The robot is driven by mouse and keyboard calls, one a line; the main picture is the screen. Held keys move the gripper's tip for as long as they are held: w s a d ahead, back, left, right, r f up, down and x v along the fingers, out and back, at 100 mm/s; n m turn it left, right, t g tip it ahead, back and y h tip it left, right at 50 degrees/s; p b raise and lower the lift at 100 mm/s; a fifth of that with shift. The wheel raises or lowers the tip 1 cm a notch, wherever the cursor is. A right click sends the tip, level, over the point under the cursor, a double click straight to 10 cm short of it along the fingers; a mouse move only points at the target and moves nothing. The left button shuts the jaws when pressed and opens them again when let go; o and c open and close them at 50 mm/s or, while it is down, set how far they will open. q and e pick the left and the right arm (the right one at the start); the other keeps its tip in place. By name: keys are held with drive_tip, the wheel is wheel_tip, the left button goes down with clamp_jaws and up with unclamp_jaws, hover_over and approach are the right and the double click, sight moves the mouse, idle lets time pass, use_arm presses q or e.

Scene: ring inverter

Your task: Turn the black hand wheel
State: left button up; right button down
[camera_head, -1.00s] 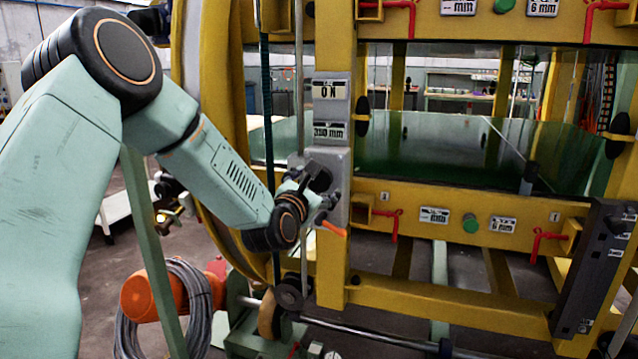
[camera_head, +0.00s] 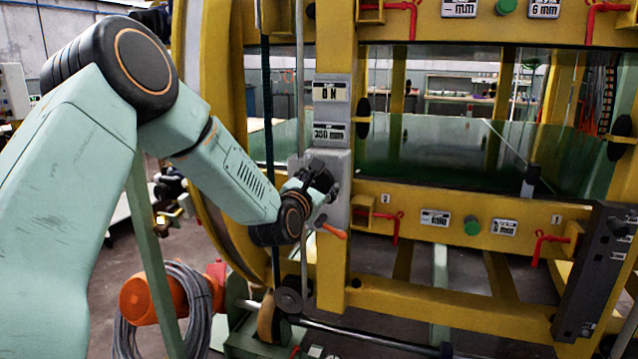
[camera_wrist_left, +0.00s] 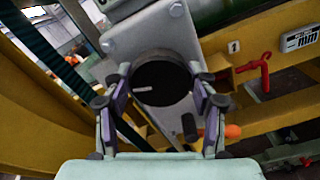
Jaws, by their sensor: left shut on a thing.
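The black hand wheel (camera_wrist_left: 163,90) is a round dark disc with a white mark, on a grey metal plate on the yellow frame. In the left wrist view it sits between the two fingers of my left gripper (camera_wrist_left: 158,76), which is shut on its rim from both sides. In the head view my left gripper (camera_head: 321,183) is at the grey box on the yellow post and largely hides the wheel. A dark knob (camera_wrist_left: 189,127) stands out just below the wheel. My right gripper is not in view.
An orange-handled lever (camera_head: 332,231) is just below the gripper. Red clamp levers (camera_head: 396,226) and a green button (camera_head: 472,226) line the yellow beam. A vertical rod and dark strap run left of the post. A coiled grey cable (camera_head: 196,300) hangs lower left.

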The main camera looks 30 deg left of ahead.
use_arm(q)
drive_tip(key=c, duration=0.4)
drive_tip(key=shift+m, duration=0.3)
